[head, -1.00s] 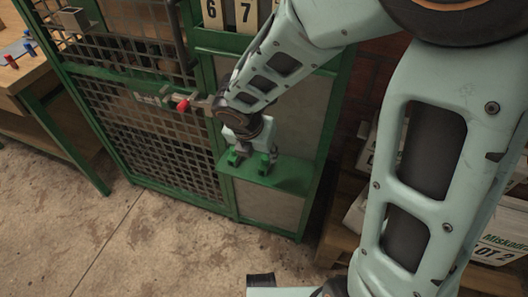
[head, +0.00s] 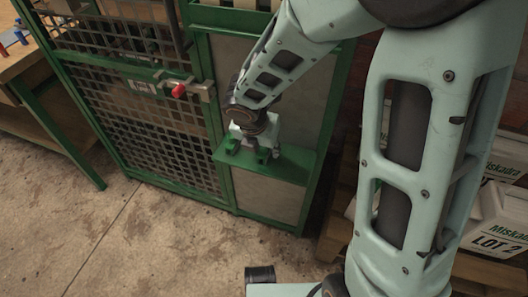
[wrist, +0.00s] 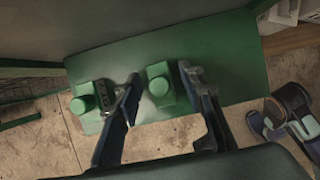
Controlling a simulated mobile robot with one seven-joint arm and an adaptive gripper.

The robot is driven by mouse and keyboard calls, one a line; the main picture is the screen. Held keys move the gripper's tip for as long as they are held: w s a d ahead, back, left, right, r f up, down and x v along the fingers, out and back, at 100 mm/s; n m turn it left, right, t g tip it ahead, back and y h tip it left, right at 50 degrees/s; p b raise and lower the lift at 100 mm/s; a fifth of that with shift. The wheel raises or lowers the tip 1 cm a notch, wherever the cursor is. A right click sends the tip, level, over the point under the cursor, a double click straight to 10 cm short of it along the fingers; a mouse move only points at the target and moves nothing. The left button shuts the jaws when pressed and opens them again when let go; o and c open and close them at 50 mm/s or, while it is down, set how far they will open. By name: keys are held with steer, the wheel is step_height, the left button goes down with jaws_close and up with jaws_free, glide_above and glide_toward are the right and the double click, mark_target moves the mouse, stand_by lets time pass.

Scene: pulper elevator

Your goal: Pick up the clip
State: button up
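The right piece (wrist: 158,84) lies between the fingers of my gripper (wrist: 160,92) in the wrist view, with gaps visible on both sides. The left piece (wrist: 83,98) is outside, beside the left finger. I cannot tell for sure which thing is the clip. My gripper is open, pointing down at the shelf. In the head view the shelf (head: 290,166) is on the front of a green frame, and my wrist partly hides the pieces.
A mesh gate (head: 150,130) with a red-ended latch (head: 178,90) stands left of the shelf. A wooden bench (head: 30,65) is at far left. The concrete floor (head: 130,245) in front is clear.

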steer(key=c, duration=0.8)
steer(key=shift+r, duration=0.1)
